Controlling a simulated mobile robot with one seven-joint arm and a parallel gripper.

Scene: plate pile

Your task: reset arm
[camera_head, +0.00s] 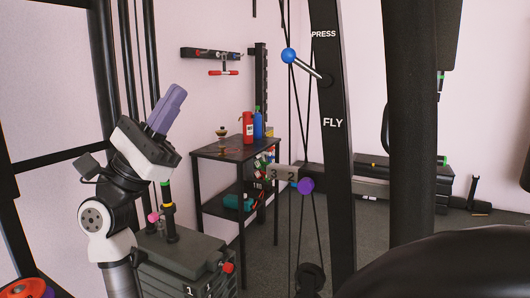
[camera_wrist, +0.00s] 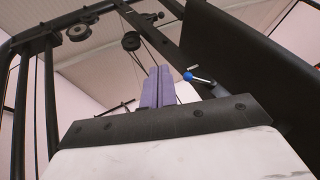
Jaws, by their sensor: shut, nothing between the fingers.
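My gripper (camera_head: 167,108) is at the left in the head view, raised and tilted up to the right. Its two purple fingers are shut together with nothing between them. In the wrist view the fingers (camera_wrist: 158,86) stand upright in the middle, pressed side by side, with machine frame and ceiling beyond. My white and black arm rises from the bottom left in the head view, apart from the things around it as far as I can tell.
A grey weight stack (camera_head: 190,255) stands just beside my arm. Black upright bars rise close behind it. A black shelf table (camera_head: 222,152) with red and blue bottles stands farther back. A blue-knobbed lever (camera_head: 288,56) juts from a black post. Open floor lies centre right.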

